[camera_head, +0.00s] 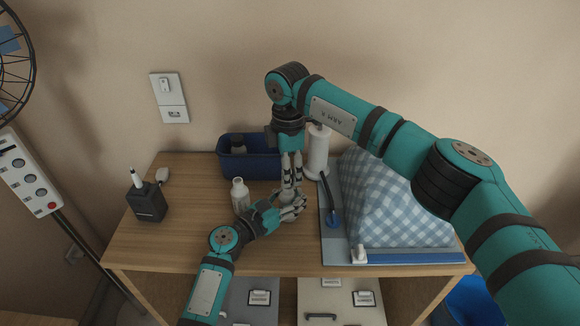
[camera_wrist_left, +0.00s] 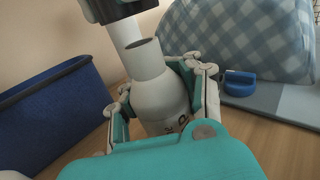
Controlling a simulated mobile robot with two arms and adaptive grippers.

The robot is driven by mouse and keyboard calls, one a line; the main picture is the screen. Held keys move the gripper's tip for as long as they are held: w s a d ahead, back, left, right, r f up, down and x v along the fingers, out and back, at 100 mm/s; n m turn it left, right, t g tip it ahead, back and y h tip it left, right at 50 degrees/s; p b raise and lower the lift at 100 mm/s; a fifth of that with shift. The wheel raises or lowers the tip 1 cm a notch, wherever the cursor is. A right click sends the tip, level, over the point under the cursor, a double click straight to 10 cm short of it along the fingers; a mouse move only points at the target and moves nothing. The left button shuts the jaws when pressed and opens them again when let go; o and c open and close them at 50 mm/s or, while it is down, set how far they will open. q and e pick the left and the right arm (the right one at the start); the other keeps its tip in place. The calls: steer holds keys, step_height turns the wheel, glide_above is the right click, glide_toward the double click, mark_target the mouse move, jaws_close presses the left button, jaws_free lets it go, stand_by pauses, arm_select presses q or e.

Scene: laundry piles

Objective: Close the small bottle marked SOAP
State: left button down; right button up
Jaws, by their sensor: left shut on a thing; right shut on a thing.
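A white bottle (camera_wrist_left: 160,97) stands upright between the fingers of my left gripper (camera_head: 293,208), which is shut on its body. In the left wrist view its neck is open at the top, with no cap on it. Dark print shows low on its side, partly hidden and not readable in full. My right gripper (camera_head: 290,187) points straight down from above, its fingers close over the held bottle (camera_head: 287,196). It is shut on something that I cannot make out. Another white bottle (camera_head: 240,196) stands on the table to the left of my left gripper.
A blue bin (camera_head: 236,168) with a dark bottle stands behind. A white cylinder (camera_head: 317,152) stands at the back. A checked cloth pile (camera_head: 385,200) and a blue object (camera_head: 333,219) lie on a board at right. A black box (camera_head: 147,203) stands at left. The front-left tabletop (camera_head: 165,250) is clear.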

mark_target(288, 202)
steer(key=shift+f, duration=0.15)
steer(key=shift+s+a+f+n, duration=0.2)
steer(key=shift+f+n, duration=0.1)
steer(key=shift+f, duration=0.45)
steer(key=shift+f, duration=0.55)
stand_by(0.3)
steer(key=m, duration=0.5)
steer(key=shift+m, duration=0.3)
steer(key=m, duration=0.4)
steer(key=shift+d, duration=0.1)
steer(key=shift+w, duration=0.1)
steer(key=o, duration=0.7)
